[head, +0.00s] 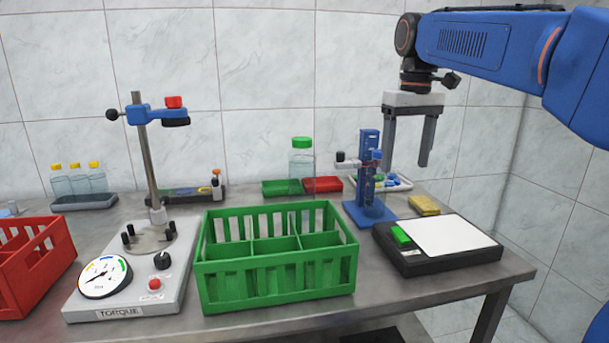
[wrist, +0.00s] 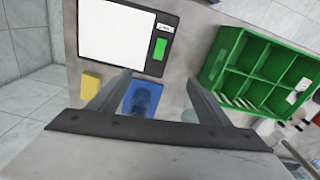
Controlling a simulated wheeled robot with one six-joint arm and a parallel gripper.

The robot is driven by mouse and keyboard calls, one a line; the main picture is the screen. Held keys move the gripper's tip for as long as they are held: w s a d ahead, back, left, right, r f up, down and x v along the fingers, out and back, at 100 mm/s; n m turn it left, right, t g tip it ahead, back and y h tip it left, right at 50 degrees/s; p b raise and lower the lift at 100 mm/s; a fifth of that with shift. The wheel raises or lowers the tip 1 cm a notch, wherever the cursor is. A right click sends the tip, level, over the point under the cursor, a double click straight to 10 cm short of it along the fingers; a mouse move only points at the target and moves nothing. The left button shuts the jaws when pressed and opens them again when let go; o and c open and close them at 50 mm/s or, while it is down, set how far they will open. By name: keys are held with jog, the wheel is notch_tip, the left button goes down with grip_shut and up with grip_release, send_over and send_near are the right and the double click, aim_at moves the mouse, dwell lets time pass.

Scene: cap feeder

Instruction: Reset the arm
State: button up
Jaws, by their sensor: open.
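My gripper (head: 406,148) hangs from the blue arm at the upper right in the head view, pointing down. Its two grey fingers are apart with nothing between them. It is raised above the back right of the table, above the blue cap feeder stand (head: 368,170). In the wrist view my gripper (wrist: 160,82) is also spread open, and the blue base of the stand (wrist: 142,98) shows between and below the fingers, apart from them.
A green divided crate (head: 277,281) stands at the front middle, with a torque tester (head: 135,285) to its left and a red crate (head: 35,275) at the far left. A black device with a white plate (head: 440,238) is at the right. A green-capped bottle (head: 302,160) stands behind the crate.

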jog(key=s+d+f+m+t, duration=0.1)
jog(key=s+d+f+t, duration=0.1)
jog(key=s+f, duration=1.2)
jog(key=s+d+f+m+t, duration=0.2)
jog(key=s+d+f, duration=0.2)
jog(key=s+f, duration=1)
jog(key=shift+m, duration=0.3)
